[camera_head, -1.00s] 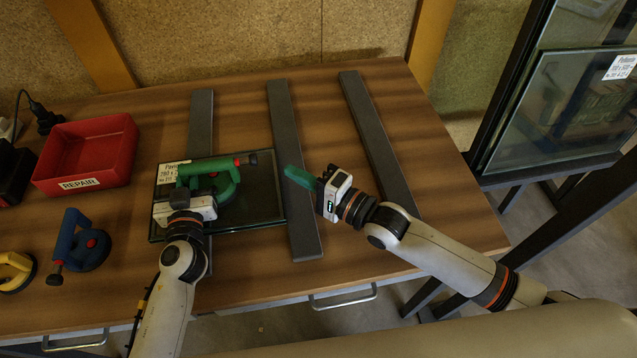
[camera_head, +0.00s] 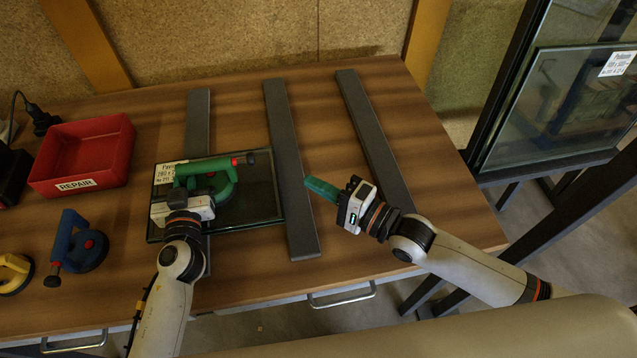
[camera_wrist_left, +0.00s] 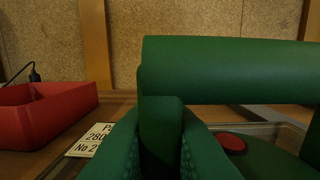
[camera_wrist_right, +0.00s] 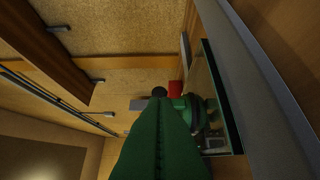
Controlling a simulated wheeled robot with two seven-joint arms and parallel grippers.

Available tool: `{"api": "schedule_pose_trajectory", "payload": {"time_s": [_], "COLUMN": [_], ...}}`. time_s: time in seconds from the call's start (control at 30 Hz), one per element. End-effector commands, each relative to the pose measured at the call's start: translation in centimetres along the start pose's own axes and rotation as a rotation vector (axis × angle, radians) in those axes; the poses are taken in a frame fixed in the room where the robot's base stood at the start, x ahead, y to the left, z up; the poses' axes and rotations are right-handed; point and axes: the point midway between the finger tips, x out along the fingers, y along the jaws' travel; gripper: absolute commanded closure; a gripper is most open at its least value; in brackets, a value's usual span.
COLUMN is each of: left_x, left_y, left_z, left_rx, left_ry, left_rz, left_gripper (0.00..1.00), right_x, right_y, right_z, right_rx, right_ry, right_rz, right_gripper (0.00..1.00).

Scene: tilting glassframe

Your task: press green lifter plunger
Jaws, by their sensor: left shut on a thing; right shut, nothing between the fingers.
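The green lifter (camera_head: 212,169) sits on a dark glass pane (camera_head: 258,195) with a white label. Its plunger (camera_head: 245,159), with a red band and dark cap, sticks out at the handle's right end. My left gripper (camera_head: 177,197) is shut on the lifter's left end. In the left wrist view the green handle (camera_wrist_left: 230,70) fills much of the picture. My right gripper (camera_head: 308,184) is shut and empty, to the right of the plunger and apart from it. The lifter (camera_wrist_right: 190,106) also shows past its green fingers (camera_wrist_right: 160,105) in the right wrist view.
Dark bars (camera_head: 292,170) lie across the wooden table; the pane rests over the left one. A red REPAIR box (camera_head: 108,150), a blue lifter (camera_head: 80,245) and a yellow lifter (camera_head: 14,272) are at left. Framed glass (camera_head: 560,105) stands at right.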

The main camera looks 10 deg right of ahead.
Motion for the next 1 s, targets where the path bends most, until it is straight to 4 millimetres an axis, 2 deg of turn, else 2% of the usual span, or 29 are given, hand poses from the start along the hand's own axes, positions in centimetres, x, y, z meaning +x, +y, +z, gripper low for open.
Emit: {"api": "schedule_pose_trajectory", "payload": {"time_s": [0.23,0.57,0.87,1.0], "left_x": [-0.1,0.0,0.0,-0.1], "left_y": [-0.1,-0.1,-0.1,-0.1], "left_z": [-0.1,-0.1,-0.1,-0.1], "left_rx": [-0.002,-0.002,-0.002,-0.002], "left_ry": [0.002,0.003,0.003,0.003], "left_rz": [-0.002,-0.002,-0.002,-0.002], "left_gripper": [1.00,1.00,1.00,1.00], "right_x": [-0.1,-2.2,-2.1,-1.0], "right_y": [0.0,0.1,0.1,0.2], "right_z": [0.1,2.1,2.1,2.1], "right_rx": [-0.001,0.003,0.003,0.003], "right_ry": [0.000,0.005,0.005,0.004], "right_rz": [0.000,0.001,0.002,0.005], "right_gripper": [1.00,1.00,1.00,1.00]}}
